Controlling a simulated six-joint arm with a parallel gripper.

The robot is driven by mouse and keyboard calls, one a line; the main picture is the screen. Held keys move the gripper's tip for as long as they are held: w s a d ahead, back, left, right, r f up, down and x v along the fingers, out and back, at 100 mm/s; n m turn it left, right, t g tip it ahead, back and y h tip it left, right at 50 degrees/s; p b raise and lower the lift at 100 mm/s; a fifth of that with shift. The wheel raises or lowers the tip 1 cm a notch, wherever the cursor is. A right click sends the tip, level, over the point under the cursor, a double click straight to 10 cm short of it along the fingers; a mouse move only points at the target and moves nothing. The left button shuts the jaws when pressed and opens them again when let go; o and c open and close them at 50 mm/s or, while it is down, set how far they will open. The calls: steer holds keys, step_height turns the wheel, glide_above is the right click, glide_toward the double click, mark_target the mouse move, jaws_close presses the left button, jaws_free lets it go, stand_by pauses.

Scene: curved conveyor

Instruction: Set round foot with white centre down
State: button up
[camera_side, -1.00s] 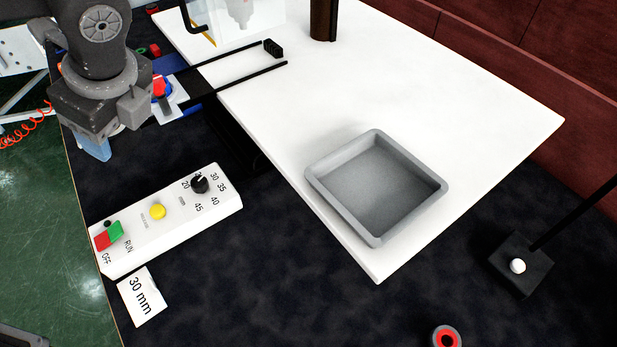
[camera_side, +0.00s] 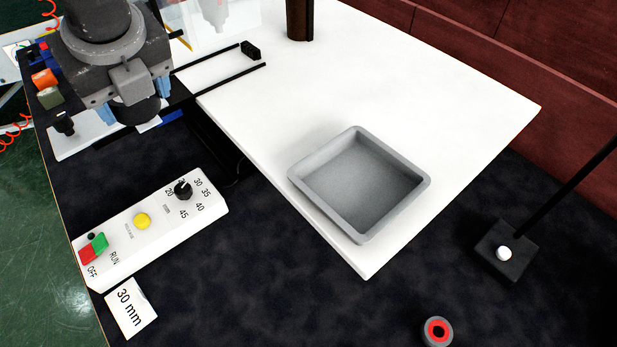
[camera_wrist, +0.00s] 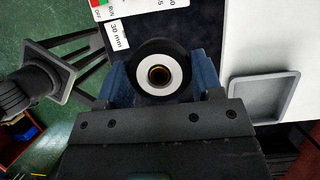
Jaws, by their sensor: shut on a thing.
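A round black foot with a white ring at its centre and a brassy hole (camera_wrist: 159,75) shows in the wrist view. It sits between the two blue fingers of my gripper (camera_wrist: 161,80), which are shut on it from both sides.
A grey empty tray (camera_side: 360,185) lies on the white table (camera_side: 440,90). A control box (camera_side: 150,228) and a "30 mm" card (camera_side: 131,308) are at lower left. A red-centred grey round foot (camera_side: 437,331) and a black stand (camera_side: 507,250) are at right.

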steer(key=w+d+m+h, duration=0.3)
steer(key=d+m, duration=0.4)
steer(key=w+d+m+h, duration=0.2)
steer(key=d+m, duration=0.5)
steer(key=m, duration=0.2)
glide_above(347, 193)
steer(key=s, duration=0.1)
steer(key=shift+t+h, duration=0.3)
steer(key=shift+h, duration=0.1)
steer(key=f, duration=1.1)
steer(key=shift+a+f, duration=0.35)
steer(key=shift+f, duration=2.05)
steer(key=shift+f, duration=0.15)
steer(key=o, duration=1)
